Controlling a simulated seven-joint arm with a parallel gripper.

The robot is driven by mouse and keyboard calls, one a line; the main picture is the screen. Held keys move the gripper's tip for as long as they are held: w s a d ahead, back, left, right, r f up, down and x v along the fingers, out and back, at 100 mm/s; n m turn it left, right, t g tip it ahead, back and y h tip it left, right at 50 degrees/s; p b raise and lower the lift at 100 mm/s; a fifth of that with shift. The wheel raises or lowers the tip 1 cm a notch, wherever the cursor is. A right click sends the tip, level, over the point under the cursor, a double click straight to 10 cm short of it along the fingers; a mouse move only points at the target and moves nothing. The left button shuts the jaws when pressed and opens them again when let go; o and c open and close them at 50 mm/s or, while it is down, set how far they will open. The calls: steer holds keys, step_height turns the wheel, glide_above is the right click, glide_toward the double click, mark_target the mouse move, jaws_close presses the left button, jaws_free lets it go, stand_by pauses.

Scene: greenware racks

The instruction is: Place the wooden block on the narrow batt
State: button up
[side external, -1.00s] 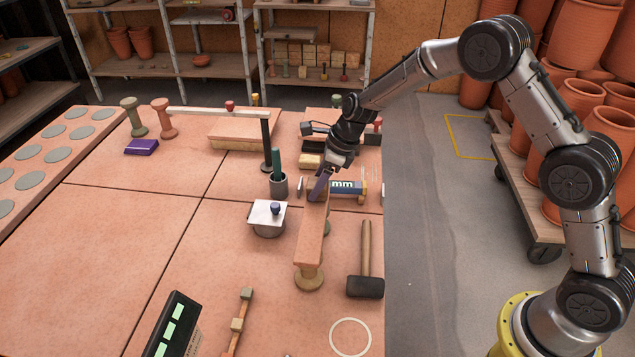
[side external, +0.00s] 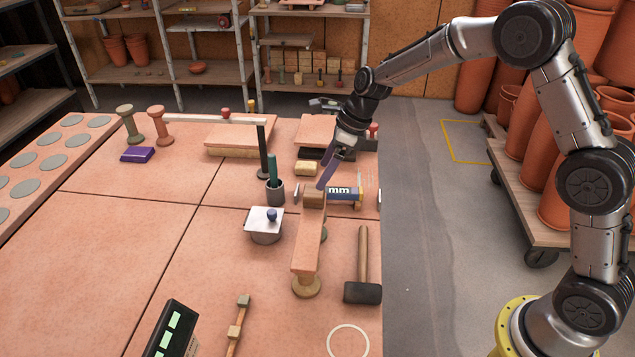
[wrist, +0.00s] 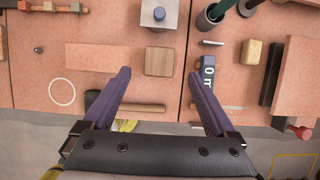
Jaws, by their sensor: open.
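The wooden block (side external: 314,197), a brown cube, sits at the far end of the narrow batt (side external: 307,245), a long terracotta plank raised on round wooden supports. In the wrist view the block (wrist: 159,62) is at the right end of the batt (wrist: 103,57); whether it overhangs that end I cannot tell. My gripper (side external: 322,186) is open and empty, just above and beyond the block. In the wrist view my gripper's purple fingers (wrist: 159,74) are spread wide to either side of the block, with nothing held.
A cup with a green handle (side external: 276,190) and a lidded pot (side external: 265,225) stand to the left. A mallet (side external: 363,285) lies right of the batt. A paler block (side external: 306,168) lies beyond.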

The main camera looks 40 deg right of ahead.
steer(key=s+d+r+n+t+h, duration=0.1)
steer(key=s+d+r+n, duration=0.1)
steer(key=s+r+n, duration=0.7)
steer(key=s+d+r+n, duration=0.1)
steer(key=s+r+n, duration=0.45)
steer(key=s, duration=0.55)
steer(key=s+d+f+n+t+h, duration=0.1)
steer(key=s+d+n+h, duration=0.1)
steer(key=s+n, duration=1)
steer(key=s+d, duration=0.1)
steer(key=s, duration=0.3)
